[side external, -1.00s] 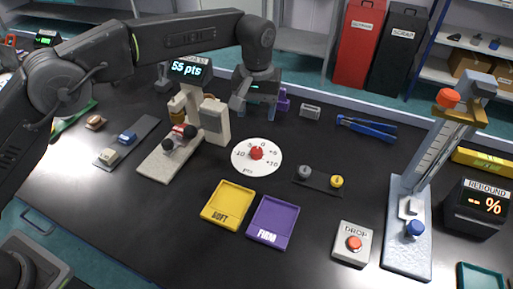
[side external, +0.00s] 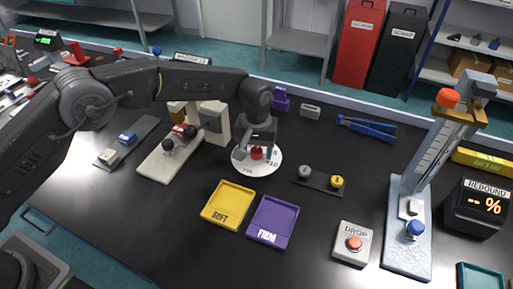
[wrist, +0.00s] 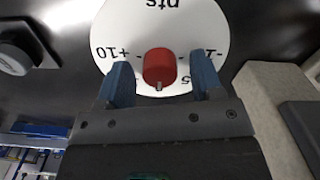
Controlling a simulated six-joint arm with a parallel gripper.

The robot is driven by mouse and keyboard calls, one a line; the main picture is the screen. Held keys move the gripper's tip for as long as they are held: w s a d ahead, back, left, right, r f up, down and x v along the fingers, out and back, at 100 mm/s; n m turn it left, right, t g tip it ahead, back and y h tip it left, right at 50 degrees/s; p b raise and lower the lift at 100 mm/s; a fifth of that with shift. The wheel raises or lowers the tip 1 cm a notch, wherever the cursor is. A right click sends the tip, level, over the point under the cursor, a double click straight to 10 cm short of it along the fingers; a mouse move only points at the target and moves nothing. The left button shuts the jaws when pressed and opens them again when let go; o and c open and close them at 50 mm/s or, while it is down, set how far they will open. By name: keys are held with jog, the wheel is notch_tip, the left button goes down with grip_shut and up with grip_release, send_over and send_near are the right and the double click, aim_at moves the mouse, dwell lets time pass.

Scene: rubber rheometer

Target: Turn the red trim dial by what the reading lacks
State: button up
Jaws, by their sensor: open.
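The red trim dial (side external: 257,154) sits at the centre of a round white scale plate (side external: 274,164) on the black bench. My gripper (side external: 258,147) is right above the plate, pointing down. In the wrist view the red dial (wrist: 160,66) stands between my two open blue fingers, with a gap on each side. A small pale mark shows on the dial's edge nearest my gripper. The scale (wrist: 135,30) shows +10 and part of other numbers; my fingers hide some of it. The points display (side external: 192,59) is mostly hidden behind my arm and its number cannot be read.
The beige tester (side external: 211,122) stands close left of the plate. A dark strip with a grey and a yellow knob (side external: 336,181) lies to the right. The yellow SOFT tray (side external: 228,204) and purple FIRM tray (side external: 273,221) lie in front. The DROP button (side external: 354,243) is farther right.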

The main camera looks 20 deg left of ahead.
jog(key=c, duration=0.9)
jog(key=shift+m, duration=0.4)
jog(key=m, duration=0.4)
jog(key=shift+m, duration=2.5)
jog(key=shift+r, duration=0.1)
jog(key=o, duration=0.9)
